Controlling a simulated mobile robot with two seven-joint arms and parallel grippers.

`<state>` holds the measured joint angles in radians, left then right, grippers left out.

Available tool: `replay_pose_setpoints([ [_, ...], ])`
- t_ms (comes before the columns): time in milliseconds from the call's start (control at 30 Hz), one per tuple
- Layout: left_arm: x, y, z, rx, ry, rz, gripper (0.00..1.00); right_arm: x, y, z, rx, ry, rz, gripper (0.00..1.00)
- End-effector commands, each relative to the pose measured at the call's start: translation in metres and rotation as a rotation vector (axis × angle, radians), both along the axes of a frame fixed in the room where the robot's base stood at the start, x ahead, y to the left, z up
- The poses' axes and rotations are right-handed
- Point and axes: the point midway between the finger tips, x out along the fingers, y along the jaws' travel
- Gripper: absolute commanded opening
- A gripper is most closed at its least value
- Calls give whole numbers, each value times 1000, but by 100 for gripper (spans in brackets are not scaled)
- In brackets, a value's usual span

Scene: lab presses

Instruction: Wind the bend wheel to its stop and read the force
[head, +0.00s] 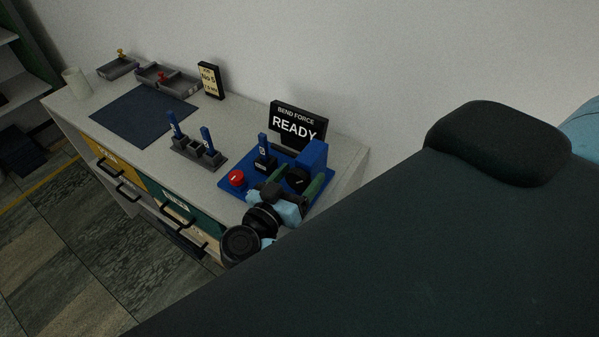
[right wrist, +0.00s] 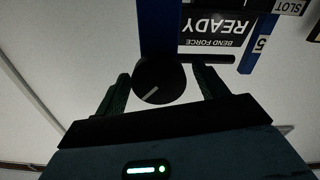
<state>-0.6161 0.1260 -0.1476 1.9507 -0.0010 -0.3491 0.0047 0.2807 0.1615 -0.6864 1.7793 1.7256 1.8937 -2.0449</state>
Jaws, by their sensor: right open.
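The bend wheel (head: 298,180) is a dark round knob on the front of the blue press (head: 313,154). In the right wrist view the wheel (right wrist: 158,80) shows a pale pointer line slanting toward its lower left. My right gripper (right wrist: 163,88) is open, one finger on each side of the wheel; I cannot tell whether they touch it. In the head view the right gripper (head: 292,190) partly hides the wheel. The display (head: 298,124) behind the press reads "BEND FORCE READY". A blue tagged strip (head: 263,145) stands upright at the press. My left gripper is not in view.
A red button (head: 236,178) sits on the press's blue base. Left of it, a grey rack (head: 190,150) holds blue strips. A dark mat (head: 143,115), grey trays (head: 180,84), a small sign (head: 211,80) and a white cup (head: 76,83) are farther left on the bench.

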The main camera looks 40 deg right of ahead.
Motion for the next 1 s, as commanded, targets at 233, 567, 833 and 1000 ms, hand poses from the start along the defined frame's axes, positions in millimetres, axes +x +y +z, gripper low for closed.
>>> replay_pose_setpoints([
  [233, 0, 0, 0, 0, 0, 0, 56, 0, 0, 0, 0, 0, 0, 72],
  [567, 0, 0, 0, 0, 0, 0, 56, 0, 0, 0, 0, 0, 0, 36],
  [833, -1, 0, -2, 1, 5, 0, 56, -1, 1, -2, 27, -50, 0, 27],
  [1000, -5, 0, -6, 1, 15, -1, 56, -2, 0, -3, 90, -194, -2, 27],
])
